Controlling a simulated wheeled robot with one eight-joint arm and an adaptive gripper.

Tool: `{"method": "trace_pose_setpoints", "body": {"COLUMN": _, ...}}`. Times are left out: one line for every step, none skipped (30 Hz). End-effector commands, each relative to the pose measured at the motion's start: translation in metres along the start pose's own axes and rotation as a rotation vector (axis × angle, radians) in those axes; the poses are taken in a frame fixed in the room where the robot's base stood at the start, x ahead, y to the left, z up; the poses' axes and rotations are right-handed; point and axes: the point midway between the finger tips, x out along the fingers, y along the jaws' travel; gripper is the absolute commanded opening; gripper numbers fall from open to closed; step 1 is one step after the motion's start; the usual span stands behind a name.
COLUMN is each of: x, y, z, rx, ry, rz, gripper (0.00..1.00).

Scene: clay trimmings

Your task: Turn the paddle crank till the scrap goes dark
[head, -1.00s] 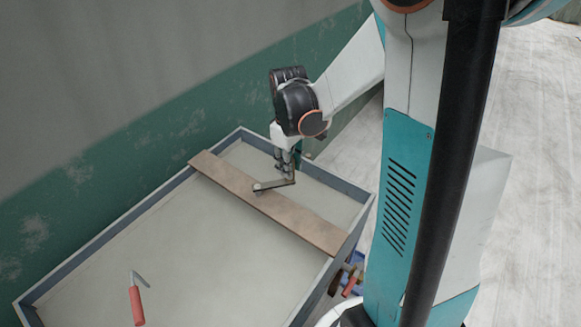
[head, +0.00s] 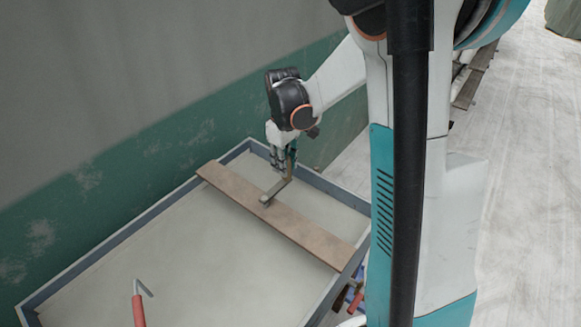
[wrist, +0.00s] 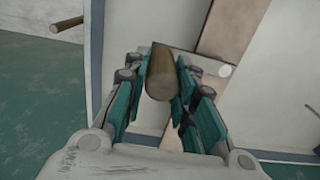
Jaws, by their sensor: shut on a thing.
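The crank (head: 273,194) is a flat metal arm on a brown plank (head: 305,233) laid across a shallow grey-rimmed tank (head: 333,188). The crank arm points up and to the right from its pivot. Its brown round handle (wrist: 160,78) stands between my fingers in the wrist view. My gripper (head: 283,170) is shut on this handle. The material in the tank (head: 190,262) looks pale grey and even on both sides of the plank. No paddle shows under the plank.
A red-handled tool with a bent metal end (head: 139,308) is at the lower left. Several tools with red and brown handles (head: 357,300) are beside the tank's right side. A green and grey wall (head: 110,180) runs close behind the tank. Pale floor is open at right.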

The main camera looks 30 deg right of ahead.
Motion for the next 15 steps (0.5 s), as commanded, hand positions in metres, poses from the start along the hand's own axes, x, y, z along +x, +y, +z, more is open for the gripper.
{"method": "trace_pose_setpoints", "body": {"x": 0.0, "y": -0.001, "z": -0.001, "rx": 0.0, "ry": 0.0, "rz": -0.001, "gripper": 0.15}}
{"method": "trace_pose_setpoints", "body": {"x": 0.0, "y": -0.001, "z": -0.001, "rx": 0.0, "ry": 0.0, "rz": -0.001, "gripper": 0.15}}
{"method": "trace_pose_setpoints", "body": {"x": 0.0, "y": -0.001, "z": -0.001, "rx": 0.0, "ry": 0.0, "rz": -0.001, "gripper": 0.15}}
{"method": "trace_pose_setpoints", "body": {"x": 0.0, "y": -0.001, "z": -0.001, "rx": 0.0, "ry": 0.0, "rz": -0.001, "gripper": 0.15}}
{"method": "trace_pose_setpoints", "body": {"x": 0.0, "y": -0.001, "z": -0.001, "rx": 0.0, "ry": 0.0, "rz": -0.001, "gripper": 0.15}}
{"method": "trace_pose_setpoints", "body": {"x": 0.0, "y": 0.0, "z": -0.001, "rx": 0.0, "ry": 0.0, "rz": -0.001, "gripper": 0.15}}
{"method": "trace_pose_setpoints", "body": {"x": 0.0, "y": 0.0, "z": -0.001, "rx": 0.0, "ry": 0.0, "rz": -0.001, "gripper": 0.15}}
{"method": "trace_pose_setpoints", "body": {"x": 0.0, "y": -0.001, "z": -0.001, "rx": 0.0, "ry": 0.0, "rz": -0.001, "gripper": 0.15}}
{"method": "trace_pose_setpoints", "body": {"x": 0.0, "y": -0.001, "z": -0.002, "rx": 0.0, "ry": 0.0, "rz": -0.001, "gripper": 0.15}}
{"method": "trace_pose_setpoints", "body": {"x": 0.0, "y": -0.001, "z": -0.003, "rx": 0.0, "ry": 0.0, "rz": -0.001, "gripper": 0.15}}
{"method": "trace_pose_setpoints", "body": {"x": 0.0, "y": -0.001, "z": -0.005, "rx": 0.0, "ry": 0.0, "rz": -0.001, "gripper": 0.15}}
{"method": "trace_pose_setpoints", "body": {"x": 0.0, "y": -0.002, "z": -0.008, "rx": -0.001, "ry": 0.0, "rz": -0.001, "gripper": 0.15}}
{"method": "trace_pose_setpoints", "body": {"x": 0.0, "y": -0.002, "z": -0.011, "rx": -0.001, "ry": 0.0, "rz": -0.001, "gripper": 0.15}}
{"method": "trace_pose_setpoints", "body": {"x": 0.0, "y": -0.003, "z": -0.014, "rx": -0.002, "ry": 0.0, "rz": -0.001, "gripper": 0.15}}
{"method": "trace_pose_setpoints", "body": {"x": 0.0, "y": -0.004, "z": -0.018, "rx": -0.002, "ry": 0.0, "rz": -0.002, "gripper": 0.15}}
